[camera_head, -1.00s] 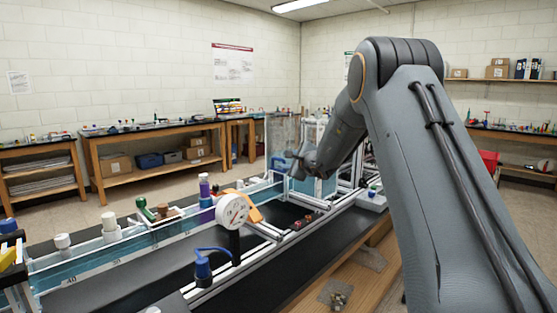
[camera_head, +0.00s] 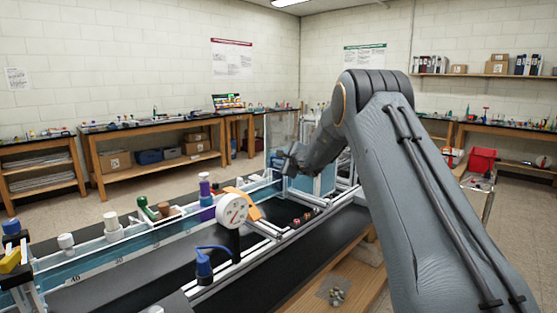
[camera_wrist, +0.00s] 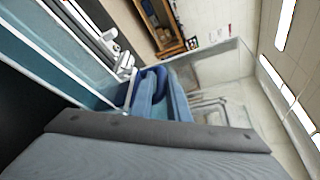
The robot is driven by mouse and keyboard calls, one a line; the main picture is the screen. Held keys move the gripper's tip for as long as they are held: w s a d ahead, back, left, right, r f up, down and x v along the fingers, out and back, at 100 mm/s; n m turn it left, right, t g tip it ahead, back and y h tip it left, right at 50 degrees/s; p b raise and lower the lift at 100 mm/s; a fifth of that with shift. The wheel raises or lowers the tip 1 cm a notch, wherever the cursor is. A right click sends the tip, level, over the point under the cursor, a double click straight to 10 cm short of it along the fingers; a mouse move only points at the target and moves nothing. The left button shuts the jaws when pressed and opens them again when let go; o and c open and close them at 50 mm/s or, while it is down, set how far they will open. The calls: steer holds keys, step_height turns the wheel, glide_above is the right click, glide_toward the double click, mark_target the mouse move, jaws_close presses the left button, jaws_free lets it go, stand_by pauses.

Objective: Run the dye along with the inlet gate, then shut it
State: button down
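The long clear channel (camera_head: 122,246) of teal water runs from the near left to a clear upright tank (camera_head: 279,133) in the head view. A small blue part (camera_head: 277,163) sits at the tank's near edge, at my gripper's tip; I cannot tell if it is the inlet gate's handle. My gripper (camera_head: 291,161) is beside it. In the wrist view a grey part of my gripper fills the bottom, with a rounded blue part (camera_wrist: 158,88) just beyond it. Finger gap and contact are hidden. A purple bottle-like piece (camera_head: 206,197) stands on the channel; I see no clear dye streak.
A round white gauge (camera_head: 232,210) and a blue fitting (camera_head: 204,265) stand by the channel's near side. White, green and brown knobs line its rim. A wooden bench edge (camera_head: 318,286) lies below my arm. Side benches stand along the walls, with open floor between.

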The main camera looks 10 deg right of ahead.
steer(key=shift+r, duration=0.15)
steer(key=shift+d+r+b, duration=0.1)
steer(key=shift+r+b, duration=0.65)
steer(key=shift+b, duration=0.6)
steer(key=c, duration=1.8)
jaws_free()
steer(key=shift+d, duration=0.15)
steer(key=shift+o, duration=0.2)
steer(key=b+v, duration=0.2)
steer(key=v, duration=0.5)
steer(key=shift+s+b, duration=0.4)
